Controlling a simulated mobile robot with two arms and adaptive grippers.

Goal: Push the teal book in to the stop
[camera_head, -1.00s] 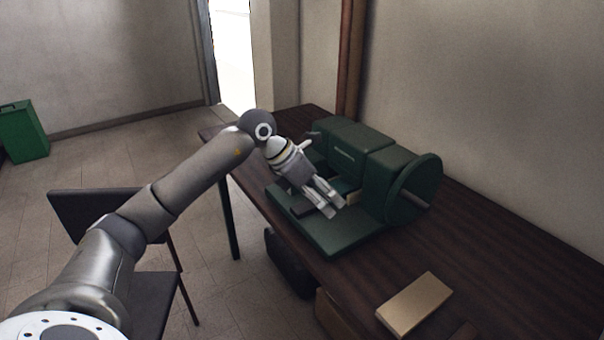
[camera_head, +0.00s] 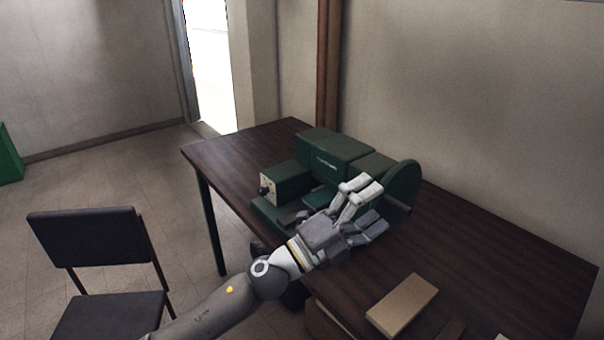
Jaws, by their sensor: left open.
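A dark green machine (camera_head: 333,150) with a flat base and a round disc (camera_head: 404,185) at its right end stands on the table. A small teal piece (camera_head: 320,197), probably the teal book, shows in the machine's front opening. My gripper hides part of it, so I cannot tell how deep it sits. My left gripper (camera_head: 376,208) is open in front of the machine, its fingers apart and pointing right towards the disc. Nothing shows between the fingers. I cannot tell whether it touches the machine. My right gripper is not in view.
The dark wooden table (camera_head: 480,255) is clear to the right of the machine. A tan block (camera_head: 402,304) lies near its front edge. A dark chair (camera_head: 95,240) stands at the left. The wall is close behind the table.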

